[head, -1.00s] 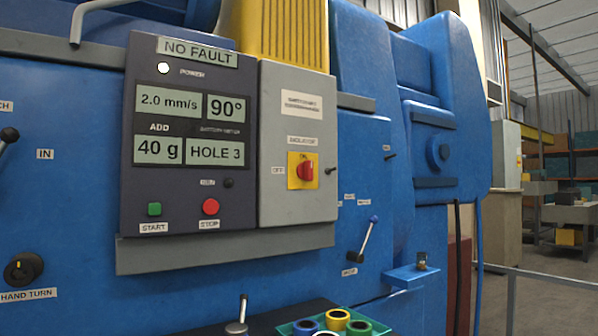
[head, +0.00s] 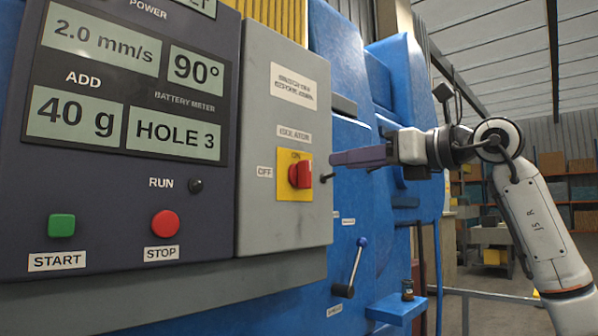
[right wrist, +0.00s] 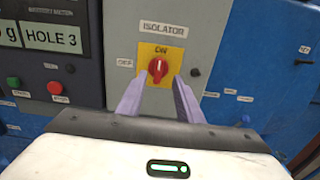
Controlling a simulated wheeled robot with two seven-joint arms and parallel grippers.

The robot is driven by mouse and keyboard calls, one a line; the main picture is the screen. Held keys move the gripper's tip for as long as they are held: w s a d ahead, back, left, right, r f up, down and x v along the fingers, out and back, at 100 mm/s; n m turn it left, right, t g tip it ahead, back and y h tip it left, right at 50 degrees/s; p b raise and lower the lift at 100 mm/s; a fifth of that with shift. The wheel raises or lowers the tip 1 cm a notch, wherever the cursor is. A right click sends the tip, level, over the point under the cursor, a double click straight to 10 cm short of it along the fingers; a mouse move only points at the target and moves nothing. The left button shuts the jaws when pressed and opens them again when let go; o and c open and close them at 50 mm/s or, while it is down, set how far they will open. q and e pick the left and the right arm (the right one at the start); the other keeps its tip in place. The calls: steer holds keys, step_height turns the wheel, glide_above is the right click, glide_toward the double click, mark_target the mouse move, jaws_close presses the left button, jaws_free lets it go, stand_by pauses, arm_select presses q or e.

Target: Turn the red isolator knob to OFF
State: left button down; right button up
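The red isolator knob (head: 300,174) sits on a yellow plate (head: 286,192) on the grey box, with ON above it and an OFF label (head: 264,172) to its left. In the right wrist view the knob (right wrist: 158,70) looks upright, towards ON. My right gripper (head: 334,159) is just right of the knob in the head view, apparently short of touching it. In the right wrist view its two purple fingers (right wrist: 158,84) are apart, with the knob showing between their tips and nothing held. My left gripper is not in view.
The dark control panel (head: 120,185) with a green START button (head: 61,225) and red STOP button (head: 165,224) is left of the box. A small black latch (head: 326,178) is right of the knob. A blue-tipped lever (head: 355,268) is below right.

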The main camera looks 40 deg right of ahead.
mark_target(310, 165)
steer(key=w, duration=0.6)
steer(key=w+a+p, duration=0.1)
steer(key=w, duration=0.1)
steer(key=shift+w+r, duration=0.1)
steer(key=shift+w, duration=0.75)
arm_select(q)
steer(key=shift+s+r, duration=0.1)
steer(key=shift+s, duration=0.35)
arm_select(e)
steer(key=shift+c, duration=0.5)
steer(key=c, duration=0.7)
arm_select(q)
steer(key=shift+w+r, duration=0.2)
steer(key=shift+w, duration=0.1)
arm_select(e)
jaws_close()
